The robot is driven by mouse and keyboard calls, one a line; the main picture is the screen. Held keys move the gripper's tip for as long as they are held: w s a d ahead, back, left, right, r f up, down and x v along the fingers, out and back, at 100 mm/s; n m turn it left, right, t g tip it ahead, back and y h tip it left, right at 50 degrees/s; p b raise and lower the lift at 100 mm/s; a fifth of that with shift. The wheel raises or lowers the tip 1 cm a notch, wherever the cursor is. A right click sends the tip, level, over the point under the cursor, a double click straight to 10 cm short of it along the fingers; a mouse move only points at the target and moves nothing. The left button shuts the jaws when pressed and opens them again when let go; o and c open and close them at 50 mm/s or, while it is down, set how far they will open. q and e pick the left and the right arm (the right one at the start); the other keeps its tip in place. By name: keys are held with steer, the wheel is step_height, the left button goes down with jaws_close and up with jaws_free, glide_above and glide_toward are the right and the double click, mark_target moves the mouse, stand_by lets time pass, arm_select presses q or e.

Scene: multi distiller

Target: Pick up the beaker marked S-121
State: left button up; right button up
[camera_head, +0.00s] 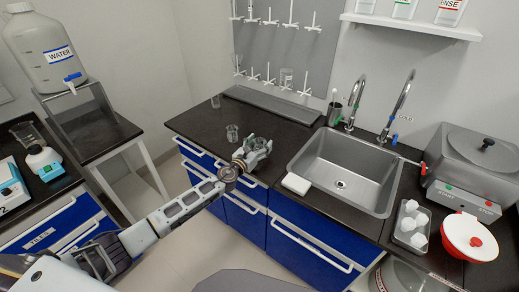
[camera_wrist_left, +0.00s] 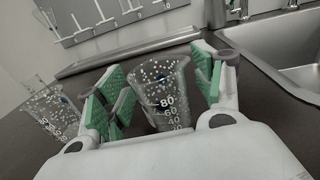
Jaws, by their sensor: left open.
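My left gripper (camera_head: 254,147) is over the dark counter left of the sink, with its jaws open. In the left wrist view a clear graduated beaker (camera_wrist_left: 162,88) stands upright between the two green-padded fingers, with a gap to the pads. Its white volume numbers show, but I cannot read an S-121 mark. A second clear beaker (camera_wrist_left: 48,116) stands to the left, outside the fingers; it is probably the beaker left of the gripper in the head view (camera_head: 232,132). My right gripper is not in view.
The steel sink (camera_head: 345,172) with tall taps is right of the gripper. A white block (camera_head: 296,184) lies at the counter's front edge. A drying rack with pegs (camera_head: 275,72) is on the back wall. A small glass vessel (camera_head: 216,101) stands farther back on the counter.

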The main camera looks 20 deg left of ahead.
arm_select(q)
steer(key=c, duration=1.1)
steer(key=shift+r, duration=0.25)
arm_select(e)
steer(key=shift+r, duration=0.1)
